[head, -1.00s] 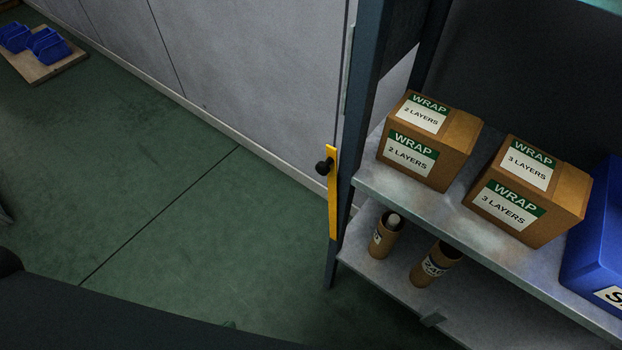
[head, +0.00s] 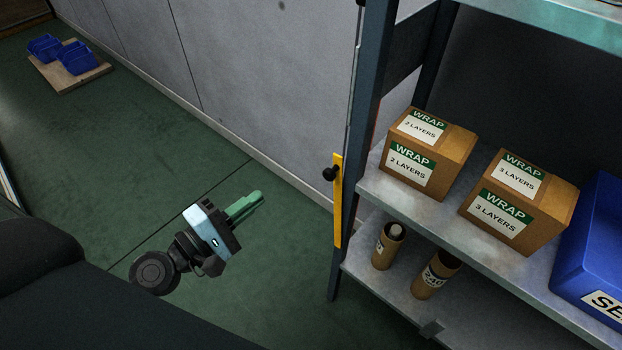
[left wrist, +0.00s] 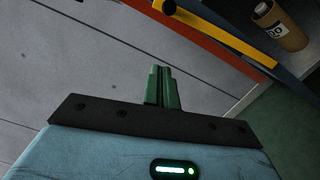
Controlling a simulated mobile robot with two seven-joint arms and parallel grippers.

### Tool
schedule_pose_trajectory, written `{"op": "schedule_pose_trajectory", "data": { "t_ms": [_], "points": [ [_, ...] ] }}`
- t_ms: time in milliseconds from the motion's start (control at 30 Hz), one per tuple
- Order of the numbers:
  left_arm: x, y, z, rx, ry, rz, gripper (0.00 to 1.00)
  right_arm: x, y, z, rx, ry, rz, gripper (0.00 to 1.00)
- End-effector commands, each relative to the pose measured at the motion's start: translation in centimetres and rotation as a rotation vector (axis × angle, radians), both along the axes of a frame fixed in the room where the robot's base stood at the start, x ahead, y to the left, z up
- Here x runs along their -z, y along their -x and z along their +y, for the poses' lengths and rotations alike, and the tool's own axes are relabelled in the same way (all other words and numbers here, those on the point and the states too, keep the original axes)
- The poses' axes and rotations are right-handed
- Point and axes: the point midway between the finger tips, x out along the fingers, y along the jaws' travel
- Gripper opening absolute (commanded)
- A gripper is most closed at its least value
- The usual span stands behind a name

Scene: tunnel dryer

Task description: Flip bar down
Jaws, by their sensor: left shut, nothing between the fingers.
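A yellow strip (head: 338,205) with a black knob (head: 331,173) stands upright against the front post of the shelf rack. A thin grey strip (head: 354,95) runs up the post above it. I cannot tell which of these parts is the bar. In the left wrist view the yellow strip (left wrist: 235,38) and the knob (left wrist: 168,7) show at the top, beside a long red-orange strip (left wrist: 200,45). My left gripper (head: 256,197) has green fingers, shut and empty. It is left of the yellow strip and apart from it in the head view. My right gripper is not in view.
The rack's upper shelf (head: 440,225) holds two wrap boxes (head: 428,155) (head: 518,203) and a blue bin (head: 592,255). Cardboard tubes (head: 388,246) stand below. A grey wall (head: 250,80) lies behind. Blue bins on a wooden board (head: 85,80) are far left. The green floor between is clear.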

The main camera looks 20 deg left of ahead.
Motion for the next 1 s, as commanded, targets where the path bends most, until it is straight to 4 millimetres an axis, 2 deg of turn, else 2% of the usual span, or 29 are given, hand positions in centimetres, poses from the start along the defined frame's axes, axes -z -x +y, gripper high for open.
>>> {"op": "schedule_pose_trajectory", "data": {
  "t_ms": [267, 433, 667, 900, 967, 1000],
  "points": [
    [0.0, 0.0, 0.0, 0.0, -0.002, 0.0, 0.0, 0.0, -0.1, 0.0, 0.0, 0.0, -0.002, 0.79],
    [-0.2, -0.9, -0.4, -0.001, -0.002, -0.003, 0.0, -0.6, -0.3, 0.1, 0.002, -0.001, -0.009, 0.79],
    [-0.5, -4.4, -2.0, 0.0, -0.001, -0.006, 0.0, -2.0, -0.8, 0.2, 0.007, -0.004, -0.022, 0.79],
    [-0.5, -8.5, -3.9, -0.001, 0.0, -0.004, 0.0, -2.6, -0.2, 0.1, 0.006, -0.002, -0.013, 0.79],
    [-0.5, -9.4, -4.4, 0.0, -0.001, -0.004, 0.0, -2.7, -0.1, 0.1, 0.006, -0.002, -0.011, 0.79],
    [-0.6, -9.1, -5.1, 0.002, 0.0, 0.0, 0.0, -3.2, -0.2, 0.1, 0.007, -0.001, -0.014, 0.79]
  ]
}}
